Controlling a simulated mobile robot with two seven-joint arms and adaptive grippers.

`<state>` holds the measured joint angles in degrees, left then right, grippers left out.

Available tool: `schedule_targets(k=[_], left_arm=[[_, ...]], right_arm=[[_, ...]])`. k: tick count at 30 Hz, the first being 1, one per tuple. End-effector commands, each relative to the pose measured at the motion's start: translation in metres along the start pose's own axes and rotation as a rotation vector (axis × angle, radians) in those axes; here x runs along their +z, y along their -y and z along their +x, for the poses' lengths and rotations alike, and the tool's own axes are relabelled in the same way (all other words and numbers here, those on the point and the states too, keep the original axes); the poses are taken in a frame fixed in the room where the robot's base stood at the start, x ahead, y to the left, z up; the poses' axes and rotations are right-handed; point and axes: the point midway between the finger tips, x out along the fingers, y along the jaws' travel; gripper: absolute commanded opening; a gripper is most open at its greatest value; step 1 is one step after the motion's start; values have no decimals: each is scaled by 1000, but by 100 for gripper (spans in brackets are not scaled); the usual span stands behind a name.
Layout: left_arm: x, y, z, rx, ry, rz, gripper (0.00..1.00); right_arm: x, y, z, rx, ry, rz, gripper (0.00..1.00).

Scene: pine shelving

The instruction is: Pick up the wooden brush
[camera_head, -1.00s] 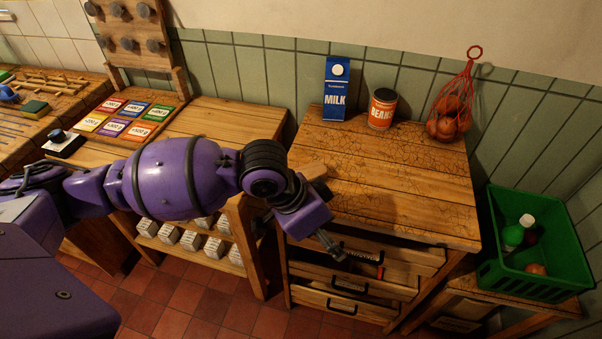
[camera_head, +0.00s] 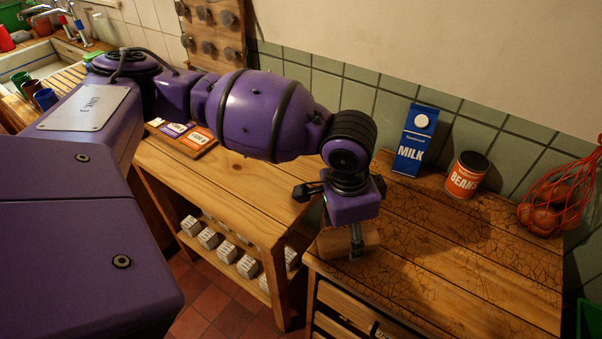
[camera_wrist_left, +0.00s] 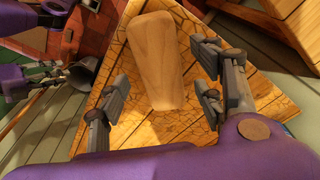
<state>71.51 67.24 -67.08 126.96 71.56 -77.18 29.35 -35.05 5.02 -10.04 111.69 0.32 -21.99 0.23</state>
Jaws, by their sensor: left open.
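The wooden brush (camera_head: 367,238) lies on the near left corner of the cracked wooden worktop. In the wrist view it shows as a pale, rounded wooden block (camera_wrist_left: 155,55); bristles are not visible. My left gripper (camera_head: 356,250) points down over it, with its arm coming in from the left. In the wrist view the left gripper (camera_wrist_left: 158,100) is open, with its fingers on either side of the block and gaps on both sides.
A blue milk carton (camera_head: 412,140) and a beans can (camera_head: 466,176) stand at the worktop's back. A red net of round, brownish things (camera_head: 550,205) is at the right. A lower wooden table (camera_head: 215,185) with small white boxes beneath stands left. The worktop's middle is clear.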

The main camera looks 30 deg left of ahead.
Motion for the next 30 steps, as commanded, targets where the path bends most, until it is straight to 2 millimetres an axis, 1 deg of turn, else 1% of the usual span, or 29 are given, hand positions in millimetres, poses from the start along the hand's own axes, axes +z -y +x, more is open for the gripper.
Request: schedule_targets(k=[1,3,6,9,13,14,18,24,26,30], left_arm=[[1,0,12,5,6,-2,61],[1,0,21,4,5,-1,61],[1,-1,29,3,3,0,61],[1,0,31,2,1,0,61],[0,0,30,1,1,0,61],[0,0,30,1,0,0,60],[0,0,30,1,0,0,41],[0,0,29,0,-1,0,15],[0,0,29,0,-1,0,8],[0,0,29,-1,-1,1,8]], right_arm=[[-2,0,1,0,-5,1,40],[-9,1,4,-1,-19,2,40],[-23,2,7,-2,-44,3,40],[-31,4,7,-3,-59,6,40],[-28,3,7,-3,-54,6,40],[-27,3,7,-2,-52,6,40],[-20,2,6,-1,-39,4,40],[-17,0,5,-1,-32,-4,40],[-17,-1,5,-1,-32,-6,40],[-16,-1,5,-2,-31,-9,40]])
